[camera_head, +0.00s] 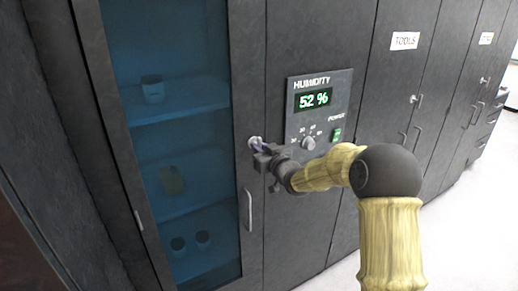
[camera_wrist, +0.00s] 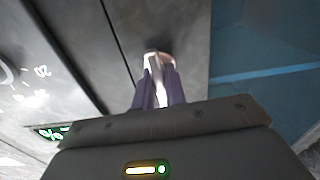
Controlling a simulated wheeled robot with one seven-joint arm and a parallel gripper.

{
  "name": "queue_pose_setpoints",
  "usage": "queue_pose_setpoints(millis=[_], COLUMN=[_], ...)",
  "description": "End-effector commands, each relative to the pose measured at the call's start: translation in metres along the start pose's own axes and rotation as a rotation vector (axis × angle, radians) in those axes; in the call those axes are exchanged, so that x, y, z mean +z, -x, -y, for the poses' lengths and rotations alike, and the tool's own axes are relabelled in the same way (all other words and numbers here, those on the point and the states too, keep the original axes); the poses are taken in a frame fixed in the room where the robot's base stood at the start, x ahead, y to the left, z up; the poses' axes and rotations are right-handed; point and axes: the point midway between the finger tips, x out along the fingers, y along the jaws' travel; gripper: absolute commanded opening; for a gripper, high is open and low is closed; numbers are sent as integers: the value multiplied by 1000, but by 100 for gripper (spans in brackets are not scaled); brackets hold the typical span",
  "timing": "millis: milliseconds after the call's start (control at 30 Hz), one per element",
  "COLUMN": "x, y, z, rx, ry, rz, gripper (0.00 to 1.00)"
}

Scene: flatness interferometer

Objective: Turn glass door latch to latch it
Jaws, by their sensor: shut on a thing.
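The glass door (camera_head: 180,130) is a dark-framed cabinet door with a blue-tinted pane, at the left in the head view. It looks closed. Its latch (camera_head: 254,142) is a small light metal knob on the frame, right of the pane and above the door handle. In the wrist view the latch (camera_wrist: 158,62) shows between the fingers, with a round pinkish base against the dark panel. My gripper (camera_head: 262,152) is at the latch, its purple-grey fingers (camera_wrist: 158,88) shut on it. The fingers hide part of the latch, and I cannot tell its exact angle.
A vertical door handle (camera_head: 248,210) is just below my gripper. Right of it is a humidity panel (camera_head: 318,108) reading 52 %, with a dial (camera_head: 308,143) and a green power switch (camera_head: 337,134). Cups stand behind the glass. More dark cabinets and open floor (camera_head: 470,230) lie right.

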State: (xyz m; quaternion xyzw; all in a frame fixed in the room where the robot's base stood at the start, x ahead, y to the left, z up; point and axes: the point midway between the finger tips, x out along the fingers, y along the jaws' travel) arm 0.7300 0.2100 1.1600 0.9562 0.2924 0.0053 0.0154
Motion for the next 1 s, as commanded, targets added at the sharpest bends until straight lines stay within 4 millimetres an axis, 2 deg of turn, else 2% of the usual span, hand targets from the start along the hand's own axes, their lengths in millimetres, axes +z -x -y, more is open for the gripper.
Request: queue_pose_setpoints(millis=[333,367,467,833,1000], x=[3,3,2,1,2], y=[0,0,0,3,18], z=[1,1,0,1,2], rx=[-1,-1,-1,-2,-2], ry=[-3,-3,-3,-1,0], rz=[6,6,5,1,2], gripper=[0,14,34,34,34])
